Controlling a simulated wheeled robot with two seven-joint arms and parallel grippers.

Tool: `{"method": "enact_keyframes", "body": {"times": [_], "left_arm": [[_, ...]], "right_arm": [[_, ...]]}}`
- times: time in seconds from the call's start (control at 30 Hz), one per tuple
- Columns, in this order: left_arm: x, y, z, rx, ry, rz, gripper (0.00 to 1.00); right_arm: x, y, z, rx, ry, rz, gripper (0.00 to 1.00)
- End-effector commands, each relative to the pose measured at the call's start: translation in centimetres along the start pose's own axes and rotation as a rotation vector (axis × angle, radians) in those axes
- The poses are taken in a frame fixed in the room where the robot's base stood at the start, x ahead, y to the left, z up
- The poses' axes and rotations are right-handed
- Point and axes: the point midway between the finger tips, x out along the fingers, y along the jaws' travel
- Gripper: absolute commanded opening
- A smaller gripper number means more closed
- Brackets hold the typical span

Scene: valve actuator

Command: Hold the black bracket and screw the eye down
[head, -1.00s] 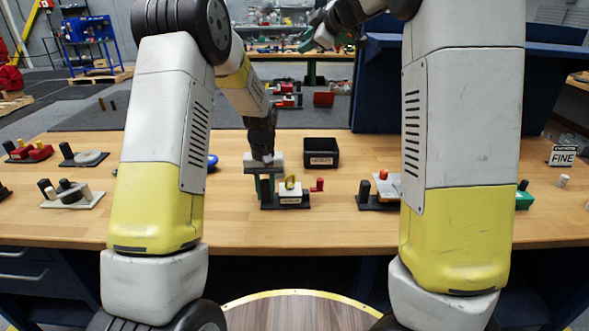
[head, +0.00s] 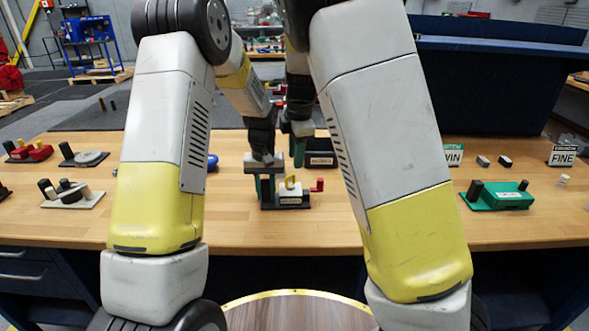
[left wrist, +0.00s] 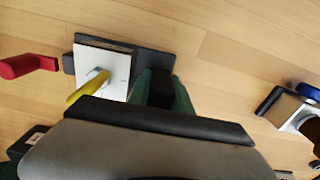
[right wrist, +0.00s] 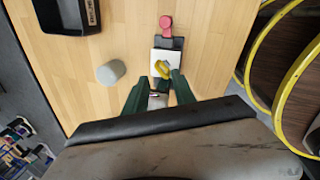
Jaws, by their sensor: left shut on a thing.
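The black bracket (head: 297,207) rests on the bench and carries a white block (left wrist: 117,71). The yellow eye (head: 290,183) stands at the white block; its lower end is hard to make out. My left gripper (head: 267,188) is shut on the bracket's upright black part (left wrist: 162,90), with green fingers on both sides. My right gripper (head: 298,155) hangs above and just behind the bracket. In the right wrist view its green fingers (right wrist: 158,90) are apart, with the yellow eye (right wrist: 162,68) beyond the gap; I see nothing held.
A red knob (head: 318,184) is beside the bracket's right end. A black bin (right wrist: 65,15) stands behind. A grey round piece (right wrist: 110,72) shows in the right wrist view. A green fixture (head: 500,196) stands far right. The front bench strip is clear.

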Motion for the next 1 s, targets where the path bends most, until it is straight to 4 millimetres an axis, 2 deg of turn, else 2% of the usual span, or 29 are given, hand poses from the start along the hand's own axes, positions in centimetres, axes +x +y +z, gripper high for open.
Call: {"method": "enact_keyframes", "body": {"times": [0.1,0.3,0.7,0.87,1.0], "left_arm": [[0.1,0.1,0.1,0.000,-0.004,0.001,0.00],[0.1,0.1,0.1,0.000,-0.004,0.001,0.00],[0.1,0.1,0.1,0.000,-0.003,0.001,0.00],[0.1,0.1,0.1,0.000,-0.003,0.001,0.00],[0.1,0.1,0.1,-0.001,-0.003,0.001,0.00]], "right_arm": [[2.4,-0.1,0.1,0.002,-0.001,-0.004,0.32],[4.8,0.0,0.0,0.000,0.000,-0.001,0.32],[5.5,0.1,0.0,0.000,0.000,0.002,0.32],[5.5,0.0,0.0,0.000,0.001,0.001,0.00],[5.5,0.0,-0.1,0.000,0.002,-0.001,0.00]]}}
